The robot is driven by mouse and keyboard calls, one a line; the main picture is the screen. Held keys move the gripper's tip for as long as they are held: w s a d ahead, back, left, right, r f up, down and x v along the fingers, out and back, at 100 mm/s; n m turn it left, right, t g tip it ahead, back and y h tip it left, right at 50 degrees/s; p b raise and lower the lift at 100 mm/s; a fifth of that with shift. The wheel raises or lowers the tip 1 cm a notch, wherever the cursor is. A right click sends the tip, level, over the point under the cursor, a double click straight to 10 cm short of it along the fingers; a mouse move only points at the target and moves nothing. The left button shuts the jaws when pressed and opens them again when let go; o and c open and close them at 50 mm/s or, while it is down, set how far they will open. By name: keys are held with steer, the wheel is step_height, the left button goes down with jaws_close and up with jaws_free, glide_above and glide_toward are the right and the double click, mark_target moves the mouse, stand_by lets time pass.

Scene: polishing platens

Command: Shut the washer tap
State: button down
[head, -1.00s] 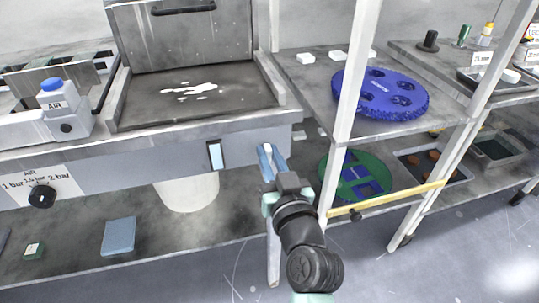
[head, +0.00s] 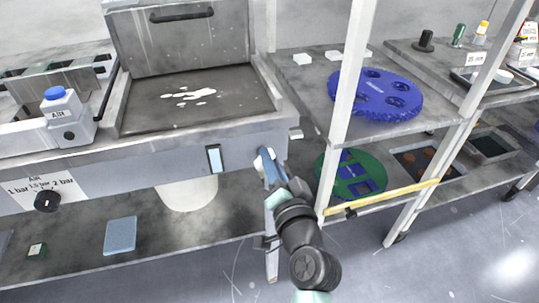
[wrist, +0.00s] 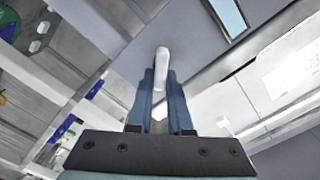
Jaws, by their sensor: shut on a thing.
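My gripper (head: 269,164) is at the front face of the washer (head: 160,155), near its right end and beside the pale blue panel. In the wrist view my gripper (wrist: 165,90) has its two blue fingers close together, shut on a white lever (wrist: 162,62), which looks like the tap handle. The lever's rounded end sticks out past the fingertips. In the head view the fingers mostly hide the tap, and only a small pale bit shows at their tips. The tap's body and how far it is turned cannot be made out.
A shelf rack with a white post (head: 347,110) and a yellow bar (head: 385,197) stands close to the right of my arm. It holds a blue disc (head: 375,92) and a green disc (head: 335,180). A white bucket (head: 188,192) stands under the washer.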

steer(key=shift+d+f+m+p, duration=0.15)
steer(key=shift+m+p, duration=0.6)
steer(key=shift+m, duration=1.35)
steer(key=shift+f+m+p, duration=0.25)
steer(key=shift+m+p, duration=0.45)
steer(key=shift+m, duration=1.4)
steer(key=c, duration=0.8)
jaws_free()
steer(key=shift+c, duration=0.2)
steer(key=shift+s, duration=0.1)
steer(key=v, duration=1.2)
steer(key=shift+s+d, duration=0.15)
steer(key=shift+s, duration=0.2)
